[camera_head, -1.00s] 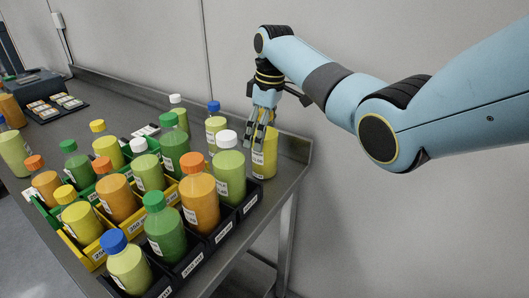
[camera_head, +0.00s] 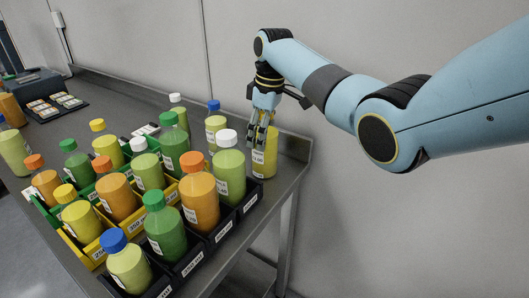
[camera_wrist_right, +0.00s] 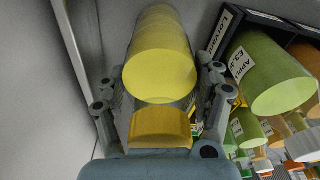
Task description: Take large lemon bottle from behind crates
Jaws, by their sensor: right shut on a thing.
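The large lemon bottle (camera_head: 265,157) is yellow and stands upright on the steel table behind the crates, near the table's back right corner. My right gripper (camera_head: 262,138) reaches down to its top and is shut on it; the fingers hide its cap and neck. In the right wrist view the yellow bottle (camera_wrist_right: 160,65) and its yellow cap (camera_wrist_right: 160,127) lie between the two fingers. My left gripper is not in view.
Black crates (camera_head: 222,232) hold tall bottles, with a green apple bottle (camera_head: 229,170) close to the lemon bottle. Yellow crates (camera_head: 91,257) stand to their left. A blue-capped bottle (camera_head: 215,127) stands just left of my gripper. The wall is close behind.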

